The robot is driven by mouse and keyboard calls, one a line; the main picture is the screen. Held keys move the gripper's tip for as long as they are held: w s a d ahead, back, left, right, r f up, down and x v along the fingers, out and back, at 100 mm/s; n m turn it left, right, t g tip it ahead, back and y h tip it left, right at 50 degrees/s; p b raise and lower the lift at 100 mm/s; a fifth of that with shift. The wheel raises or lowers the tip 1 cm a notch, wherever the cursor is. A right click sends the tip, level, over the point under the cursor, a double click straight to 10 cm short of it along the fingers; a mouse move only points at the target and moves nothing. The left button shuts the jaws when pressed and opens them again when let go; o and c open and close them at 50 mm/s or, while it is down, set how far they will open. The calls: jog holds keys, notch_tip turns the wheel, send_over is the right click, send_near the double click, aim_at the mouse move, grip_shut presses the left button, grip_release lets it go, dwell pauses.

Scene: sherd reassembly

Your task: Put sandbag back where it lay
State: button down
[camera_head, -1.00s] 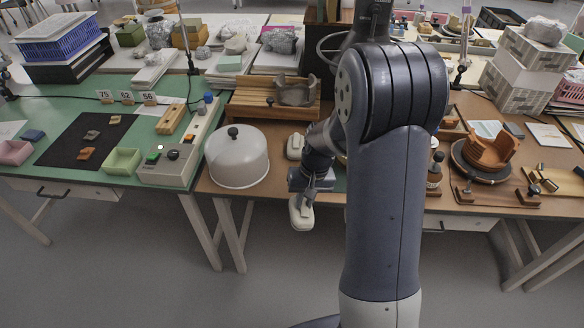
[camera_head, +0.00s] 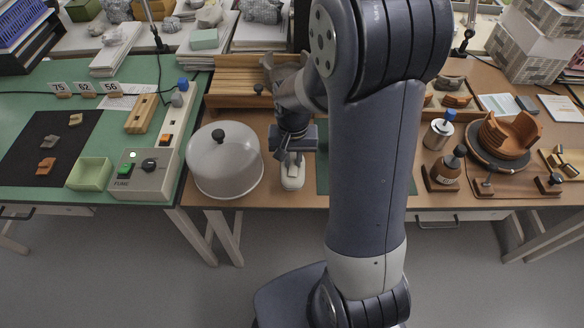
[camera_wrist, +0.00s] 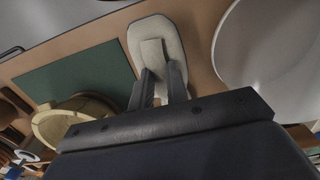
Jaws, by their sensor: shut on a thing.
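The sandbag (camera_head: 292,172) is a pale, rounded, oblong pad with a raised strap on top. It also shows in the wrist view (camera_wrist: 170,62). My gripper (camera_head: 292,155) is shut on the strap, with its two dark fingers (camera_wrist: 162,80) either side of it in the wrist view. The sandbag is over the brown table (camera_head: 260,190), between the white dome cover (camera_head: 224,165) and the green mat (camera_head: 322,178). I cannot tell whether it touches the tabletop. My arm hides part of the table to the right.
The dome cover stands close to the left of the sandbag. A wooden rack (camera_head: 235,92) is behind. A round tan vessel (camera_wrist: 75,125) shows beyond the mat in the wrist view. The table's front edge is near.

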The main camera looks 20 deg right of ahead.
aim_at(293, 162)
jog(key=shift+f, duration=2.2)
jog(key=shift+f, duration=0.1)
jog(key=c, duration=1.4)
grip_release()
notch_tip(293, 162, up, 12)
jog(key=shift+r, duration=0.15)
